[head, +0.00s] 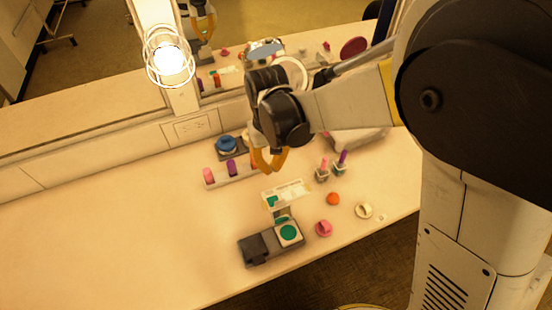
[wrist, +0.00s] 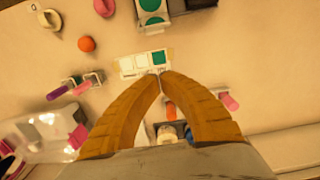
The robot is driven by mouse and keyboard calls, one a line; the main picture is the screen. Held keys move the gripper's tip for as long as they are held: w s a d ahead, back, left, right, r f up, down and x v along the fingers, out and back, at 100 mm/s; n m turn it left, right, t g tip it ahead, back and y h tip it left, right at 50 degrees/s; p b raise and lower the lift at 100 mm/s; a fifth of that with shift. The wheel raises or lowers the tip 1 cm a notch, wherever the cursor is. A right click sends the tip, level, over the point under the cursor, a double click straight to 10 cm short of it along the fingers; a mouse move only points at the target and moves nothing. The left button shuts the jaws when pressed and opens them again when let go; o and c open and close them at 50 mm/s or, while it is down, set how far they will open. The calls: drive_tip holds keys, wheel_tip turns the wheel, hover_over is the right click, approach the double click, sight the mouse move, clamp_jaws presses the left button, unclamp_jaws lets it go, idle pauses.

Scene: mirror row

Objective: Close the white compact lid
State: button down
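The white compact (head: 289,234) has a round green pan and sits at the right end of a dark grey stand near the table's front edge. Its lid (head: 282,218) stands raised on the side facing the wall. In the wrist view the compact (wrist: 151,5) is at the top edge, partly cut off, with green also showing in the lid (wrist: 155,24). My gripper (head: 268,170) is above the table, on the wall side of the compact and apart from it. In the wrist view the gripper's fingertips (wrist: 161,74) meet with nothing between them.
A pale palette card (head: 286,194) lies between my gripper and the compact. A row of lipsticks (head: 231,168) and a blue round item (head: 226,145) are by the wall. The table's left is clear.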

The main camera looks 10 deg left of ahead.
sight(282, 212)
drive_tip(key=s+d+f+b, duration=0.2)
drive_tip(key=s+f+b, duration=0.1)
drive_tip(key=f, duration=0.4)
drive_tip(key=shift+s+d+f+b, duration=0.15)
drive_tip(key=shift+s+f+b, duration=0.1)
drive_tip(key=shift+f+b, duration=0.25)
drive_tip(key=shift+s+d+r+t, duration=0.15)
drive_tip(key=shift+s+r+t, duration=0.15)
drive_tip(key=shift+t, duration=0.1)
